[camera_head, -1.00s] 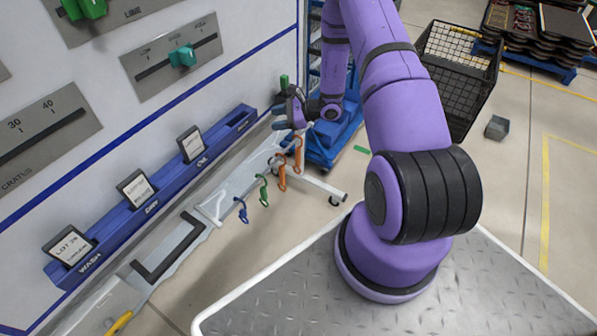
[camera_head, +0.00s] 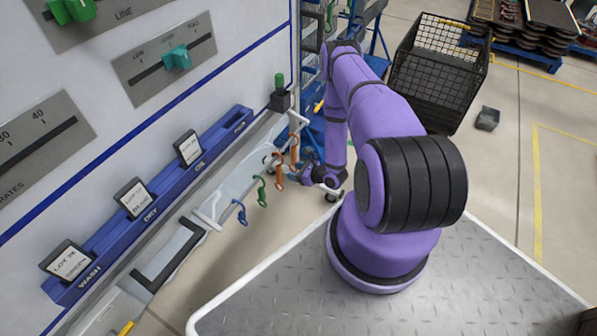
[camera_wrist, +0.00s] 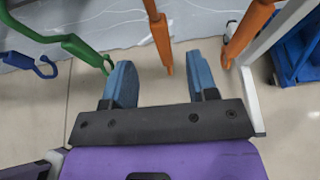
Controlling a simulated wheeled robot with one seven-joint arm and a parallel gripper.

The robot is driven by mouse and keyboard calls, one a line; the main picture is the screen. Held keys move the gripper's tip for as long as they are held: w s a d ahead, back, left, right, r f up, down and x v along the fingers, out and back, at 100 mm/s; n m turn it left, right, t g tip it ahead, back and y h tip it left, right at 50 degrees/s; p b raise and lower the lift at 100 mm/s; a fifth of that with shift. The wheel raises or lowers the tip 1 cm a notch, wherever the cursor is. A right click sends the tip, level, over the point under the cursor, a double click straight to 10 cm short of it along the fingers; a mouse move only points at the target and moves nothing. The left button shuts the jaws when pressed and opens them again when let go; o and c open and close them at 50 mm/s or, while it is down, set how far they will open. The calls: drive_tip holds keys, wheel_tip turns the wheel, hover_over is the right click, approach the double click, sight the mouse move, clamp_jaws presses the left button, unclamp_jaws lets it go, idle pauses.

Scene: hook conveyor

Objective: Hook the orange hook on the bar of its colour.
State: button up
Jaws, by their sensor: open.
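In the head view a blue hook (camera_head: 241,214), a green hook (camera_head: 262,192) and two orange hooks (camera_head: 279,172) (camera_head: 294,148) hang in a row from a pale rail. My gripper (camera_head: 304,174) is beside the orange ones, partly hidden by my arm. In the wrist view its blue fingers (camera_wrist: 160,62) are open. The end of one orange hook (camera_wrist: 161,38) shows in the gap between them, apparently untouched. The other orange hook (camera_wrist: 245,33) is right of the right finger. The green hook (camera_wrist: 80,48) is left of the left finger. I cannot make out an orange bar.
A control panel (camera_head: 110,150) with a blue ledge (camera_head: 160,195) of labelled blocks runs along the left. A white frame post (camera_wrist: 252,100) stands right of the gripper. A black crate (camera_head: 437,75) stands on the floor at the back right. Floor between ledge and base is clear.

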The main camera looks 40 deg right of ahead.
sight(281, 169)
drive_tip(key=x, duration=0.9)
drive_tip(key=shift+c, duration=0.2)
clamp_jaws()
